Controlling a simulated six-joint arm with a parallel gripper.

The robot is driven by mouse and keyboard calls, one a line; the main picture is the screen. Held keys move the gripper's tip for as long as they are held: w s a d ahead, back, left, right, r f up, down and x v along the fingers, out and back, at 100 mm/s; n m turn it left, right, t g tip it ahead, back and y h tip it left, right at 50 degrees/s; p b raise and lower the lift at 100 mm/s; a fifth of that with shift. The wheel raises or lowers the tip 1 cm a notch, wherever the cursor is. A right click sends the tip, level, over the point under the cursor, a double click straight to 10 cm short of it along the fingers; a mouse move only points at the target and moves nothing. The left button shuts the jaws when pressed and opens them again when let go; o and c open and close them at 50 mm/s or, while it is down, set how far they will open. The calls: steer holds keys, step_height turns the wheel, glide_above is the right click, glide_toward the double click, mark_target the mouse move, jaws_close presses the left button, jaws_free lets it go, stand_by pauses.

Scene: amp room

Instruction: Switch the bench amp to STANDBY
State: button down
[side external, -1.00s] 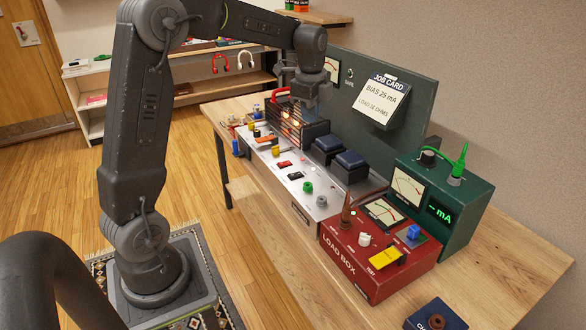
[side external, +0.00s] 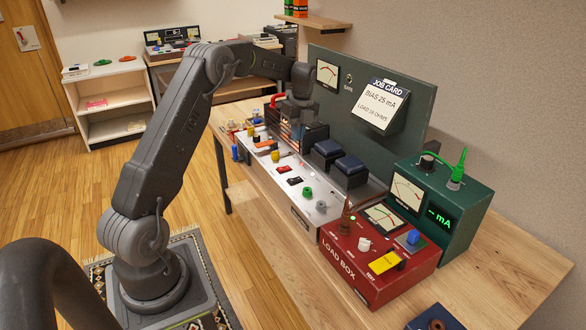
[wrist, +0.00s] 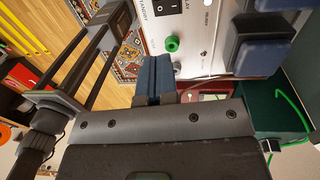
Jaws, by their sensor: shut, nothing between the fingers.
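The bench amp (side external: 318,212) is a long pale chassis on the workbench, with knobs, jacks and two dark blue transformers on it. Its black rocker switch (side external: 294,181) lies between a red rocker and a green jack. In the wrist view this rocker (wrist: 167,10) is at the top edge, partly cut off, with STANDBY printed left of it and PLAY right. Which way it is tipped I cannot tell. My gripper (wrist: 152,62) is shut and empty. In the side view it hangs by the tube cage (side external: 314,131), apart from the rocker; its fingertips are hard to make out.
The red load box (side external: 350,262) and green meter box (side external: 468,212) stand at the amp's near end. A green back panel (side external: 330,98) with a job card (side external: 382,103) rises behind it. Bare bench (side external: 510,268) shows at the right.

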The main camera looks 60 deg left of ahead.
mark_target(295, 179)
steer(key=f, duration=0.4)
steer(key=s+f, duration=0.1)
steer(key=f, duration=0.8)
steer(key=shift+s+f, duration=0.35)
steer(key=shift+f, duration=0.05)
steer(key=shift+s+f, duration=0.2)
steer(key=shift+f, duration=0.25)
steer(key=shift+w+r, duration=0.15)
steer(key=shift+w, duration=0.7)
steer(key=shift+d, duration=0.1)
step_height(295, 179, up, 14)
steer(key=w, duration=0.1)
steer(key=shift+w+r, duration=0.15)
steer(key=shift+w, duration=0.2)
